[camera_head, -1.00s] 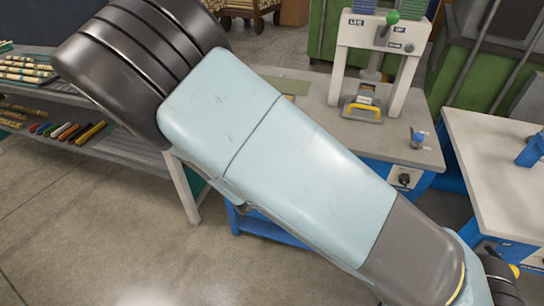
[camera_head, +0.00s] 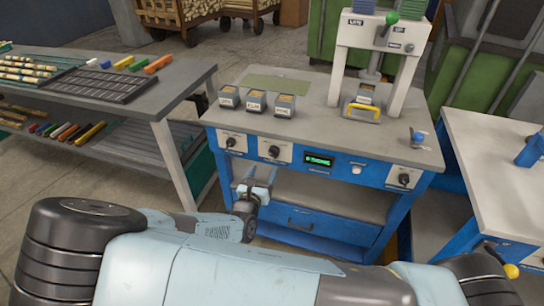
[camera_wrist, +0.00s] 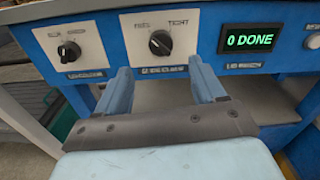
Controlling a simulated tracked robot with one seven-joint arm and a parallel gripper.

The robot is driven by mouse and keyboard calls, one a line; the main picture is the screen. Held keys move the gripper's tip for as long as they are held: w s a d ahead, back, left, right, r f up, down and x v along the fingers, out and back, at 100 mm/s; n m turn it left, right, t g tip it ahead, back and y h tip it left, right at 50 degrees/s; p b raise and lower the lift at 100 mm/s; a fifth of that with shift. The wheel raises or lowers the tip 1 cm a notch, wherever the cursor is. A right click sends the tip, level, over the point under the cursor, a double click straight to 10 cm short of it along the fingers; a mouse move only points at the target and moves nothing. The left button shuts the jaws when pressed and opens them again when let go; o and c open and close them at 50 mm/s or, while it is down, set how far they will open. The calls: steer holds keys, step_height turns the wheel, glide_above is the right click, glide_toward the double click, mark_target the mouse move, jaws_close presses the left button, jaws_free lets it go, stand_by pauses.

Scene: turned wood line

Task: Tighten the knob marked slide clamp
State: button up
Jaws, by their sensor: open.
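A black knob (camera_wrist: 160,42) sits on a white plate reading FREE at left and TIGHT at right, on the blue bench front. The lettering under it is too small to read, and I cannot tell for sure where its pointer stands. In the head view this knob (camera_head: 273,152) is the middle one of three. My gripper (camera_wrist: 161,80) is open and empty, its two blue fingers spread just below and in front of this knob, not touching it. In the head view my gripper (camera_head: 260,176) also shows below the knob.
A second black knob (camera_wrist: 68,51) is close to the left. A green display (camera_wrist: 249,40) reading 0 DONE is to the right, with a third knob (camera_head: 404,180) farther right. Small bins (camera_head: 256,103) and a press frame (camera_head: 341,60) stand on the bench (camera_head: 310,130).

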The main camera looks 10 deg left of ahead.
mark_target(272, 155)
steer(key=w, duration=0.9)
steer(key=shift+w+d, duration=0.1)
steer(key=shift+d, duration=0.3)
steer(key=shift+c, duration=0.2)
steer(key=c, duration=1)
